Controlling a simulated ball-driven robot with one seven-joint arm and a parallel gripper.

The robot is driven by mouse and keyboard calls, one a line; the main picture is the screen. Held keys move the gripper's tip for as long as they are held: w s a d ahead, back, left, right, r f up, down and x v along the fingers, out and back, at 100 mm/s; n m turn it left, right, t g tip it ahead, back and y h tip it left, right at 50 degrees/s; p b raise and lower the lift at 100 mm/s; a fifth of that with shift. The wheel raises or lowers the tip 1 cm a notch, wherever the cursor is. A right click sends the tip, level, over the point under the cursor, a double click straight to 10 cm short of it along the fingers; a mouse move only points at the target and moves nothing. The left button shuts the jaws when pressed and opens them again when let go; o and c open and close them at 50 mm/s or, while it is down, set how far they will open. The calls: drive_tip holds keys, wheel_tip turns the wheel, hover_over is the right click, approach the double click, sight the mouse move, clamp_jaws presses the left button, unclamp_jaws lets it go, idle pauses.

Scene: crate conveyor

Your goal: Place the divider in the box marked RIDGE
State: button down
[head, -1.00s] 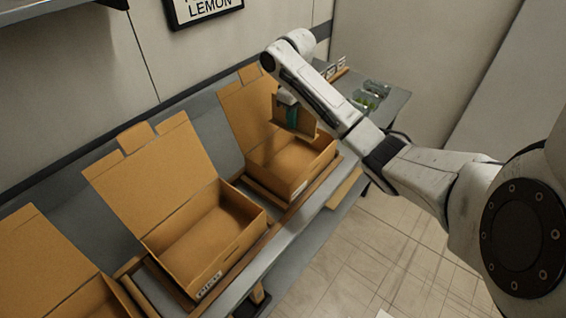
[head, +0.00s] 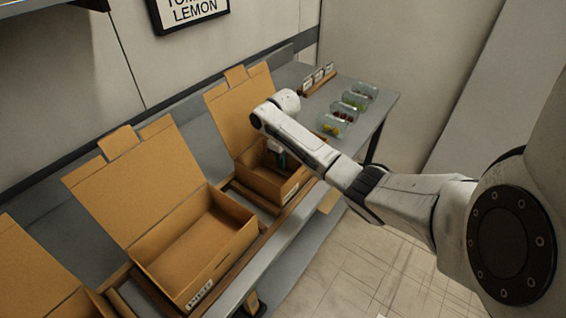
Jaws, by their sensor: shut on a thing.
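My gripper (head: 279,155) is low inside the farthest open cardboard box (head: 262,188), partly hidden behind my arm. It is shut on the divider (head: 290,165), a brown cardboard piece that is hard to tell from the box walls. I cannot tell whether the divider touches the box floor. This box has a small white label on its front, too small to read. A middle open box (head: 232,248) looks empty and has a front label I cannot read with certainty. A third box (head: 45,285) is cut off at the lower left.
The boxes stand along a grey bench (head: 300,215) with a wooden rail. Several clear containers (head: 337,124) with coloured contents stand at its far end beside a wooden card holder (head: 318,80). A framed sign (head: 190,12) hangs above.

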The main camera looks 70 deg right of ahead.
drive_tip(key=shift+f, duration=0.65)
drive_tip(key=shift+f, duration=0.15)
drive_tip(key=c, duration=1.2)
unclamp_jaws()
wheel_tip(320, 180, up, 12)
drive_tip(key=shift+r, duration=0.2)
